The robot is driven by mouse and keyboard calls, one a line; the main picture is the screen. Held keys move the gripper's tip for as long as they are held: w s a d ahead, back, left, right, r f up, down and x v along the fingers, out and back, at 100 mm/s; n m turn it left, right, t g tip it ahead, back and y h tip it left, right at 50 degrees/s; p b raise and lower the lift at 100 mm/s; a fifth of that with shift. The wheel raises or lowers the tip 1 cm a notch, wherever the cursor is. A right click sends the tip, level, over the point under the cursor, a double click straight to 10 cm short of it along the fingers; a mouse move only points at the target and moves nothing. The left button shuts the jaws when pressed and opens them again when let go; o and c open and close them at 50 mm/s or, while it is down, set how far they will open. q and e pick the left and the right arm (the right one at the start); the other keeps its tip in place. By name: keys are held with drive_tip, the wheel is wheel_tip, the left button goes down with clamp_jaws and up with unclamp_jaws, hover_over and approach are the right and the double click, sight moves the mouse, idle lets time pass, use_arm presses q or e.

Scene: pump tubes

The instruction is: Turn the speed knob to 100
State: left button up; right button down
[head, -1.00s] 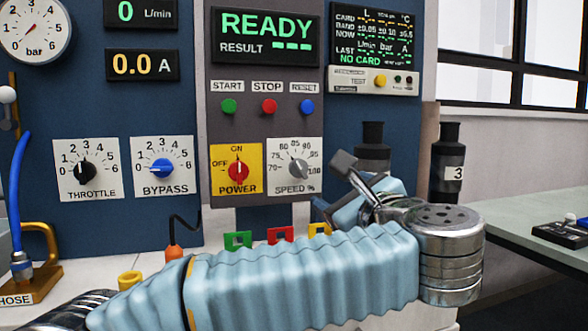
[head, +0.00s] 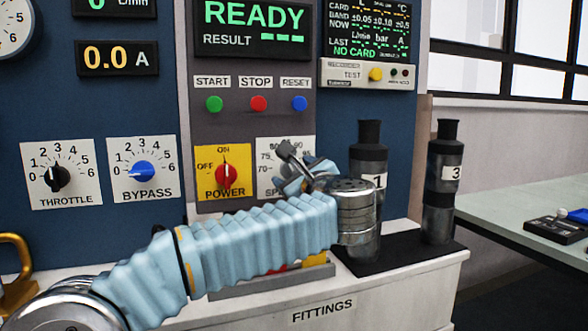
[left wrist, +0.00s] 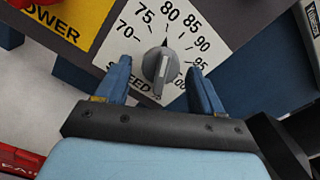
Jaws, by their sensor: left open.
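The speed dial plate (head: 268,150) is white with numbers, on the grey panel section. My left gripper (head: 308,180) is in front of it and hides the knob in the head view. In the left wrist view the grey speed knob (left wrist: 161,66) shows between the two blue fingers of my open left gripper (left wrist: 159,72), one finger on each side. My right gripper is not in view.
The red power knob (head: 226,175) on its yellow plate is just left of the speed dial. The blue bypass knob (head: 142,172) and black throttle knob (head: 57,178) are farther left. Dark cylinders numbered 1 (head: 369,205) and 3 (head: 442,190) stand right of my gripper.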

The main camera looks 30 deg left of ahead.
use_arm(q)
drive_tip(key=shift+w+a, duration=0.3)
drive_tip(key=shift+a, duration=0.05)
drive_tip(key=shift+c, duration=0.3)
drive_tip(key=c, duration=1)
drive_tip(key=shift+o, duration=0.2)
